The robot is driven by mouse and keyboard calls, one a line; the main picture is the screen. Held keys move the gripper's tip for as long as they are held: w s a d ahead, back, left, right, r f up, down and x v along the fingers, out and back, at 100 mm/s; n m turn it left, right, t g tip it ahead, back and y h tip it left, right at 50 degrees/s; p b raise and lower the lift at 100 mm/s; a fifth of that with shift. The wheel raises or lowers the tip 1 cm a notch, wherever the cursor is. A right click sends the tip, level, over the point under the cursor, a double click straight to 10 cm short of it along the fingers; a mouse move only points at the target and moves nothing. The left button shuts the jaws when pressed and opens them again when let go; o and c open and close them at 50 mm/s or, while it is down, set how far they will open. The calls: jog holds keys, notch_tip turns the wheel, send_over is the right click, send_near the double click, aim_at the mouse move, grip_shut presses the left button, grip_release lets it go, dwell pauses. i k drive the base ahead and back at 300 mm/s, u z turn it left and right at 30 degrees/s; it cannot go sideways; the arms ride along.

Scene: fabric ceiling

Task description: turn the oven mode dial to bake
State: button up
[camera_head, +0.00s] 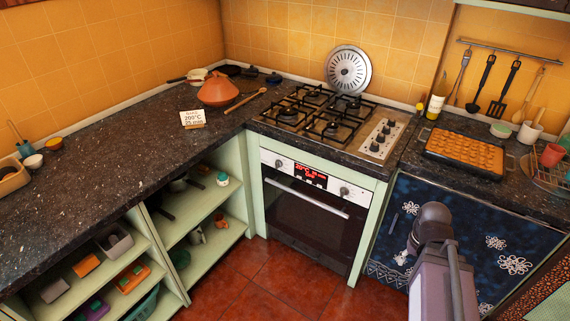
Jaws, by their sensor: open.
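The oven (312,215) is built in under the hob, with its door closed and a pale handle across the top. Its white control panel has a left dial (278,164), a red lit display (310,172) and a right dial (344,191). The dial markings are too small to read, so I cannot tell which is the mode dial or where it points. A small card (192,118) on the counter reads 200°C, 25 min. My arm rises at the lower right, in front of the blue cloth and right of the oven. My gripper is not discernible.
A gas hob (327,115) with several knobs is above the oven. A tray of baked-looking pieces (463,153) sits on the right counter. An orange tagine (217,90) and wooden spoon (245,100) are on the left counter. Red tiled floor (280,280) is clear before the oven.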

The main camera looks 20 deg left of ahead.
aim_at(278, 164)
jog(key=z, duration=1.6)
jog(key=k, duration=0.95)
jog(key=u, duration=1.75)
